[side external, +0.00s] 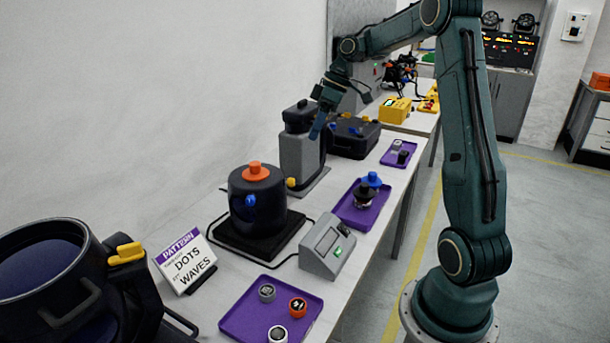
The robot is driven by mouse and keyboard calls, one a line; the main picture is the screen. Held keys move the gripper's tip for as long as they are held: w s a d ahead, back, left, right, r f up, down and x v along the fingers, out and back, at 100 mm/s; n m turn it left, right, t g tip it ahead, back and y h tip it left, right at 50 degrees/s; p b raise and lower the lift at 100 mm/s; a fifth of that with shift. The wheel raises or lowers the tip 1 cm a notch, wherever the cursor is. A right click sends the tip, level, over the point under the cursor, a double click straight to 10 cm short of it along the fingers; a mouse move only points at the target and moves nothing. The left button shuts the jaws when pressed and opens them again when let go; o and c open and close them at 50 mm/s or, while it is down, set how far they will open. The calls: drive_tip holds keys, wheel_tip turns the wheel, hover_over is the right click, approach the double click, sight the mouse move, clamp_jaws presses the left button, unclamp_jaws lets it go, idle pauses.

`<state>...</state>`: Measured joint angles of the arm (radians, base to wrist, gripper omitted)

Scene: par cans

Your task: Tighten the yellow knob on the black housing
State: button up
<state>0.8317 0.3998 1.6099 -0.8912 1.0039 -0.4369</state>
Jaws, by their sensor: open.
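A round black housing (262,205) stands on a black base near the middle of the table. It has an orange knob on top (257,171) and a blue knob on its front (250,200). A small yellow knob (291,183) shows at its right side; I cannot tell how tight it is. A larger black can (60,290) at the near left carries another yellow knob (126,252). My gripper (338,112) is open and empty, beside the top of a grey and black canister (300,150), beyond the round housing and apart from its yellow knob.
A purple tray (245,318) with several small knobs lies in front. Another purple tray (352,215) holds black and blue pieces. A grey display box (327,246), a pattern sign (185,262) and a black case (352,137) stand nearby. Cables cross the table.

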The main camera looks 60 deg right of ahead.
sight(291, 182)
drive_tip(key=shift+a+f, duration=0.1)
drive_tip(key=shift+f, duration=0.05)
drive_tip(key=x, duration=1.3)
drive_tip(key=shift+f, duration=0.2)
drive_tip(key=shift+w, duration=0.15)
clamp_jaws()
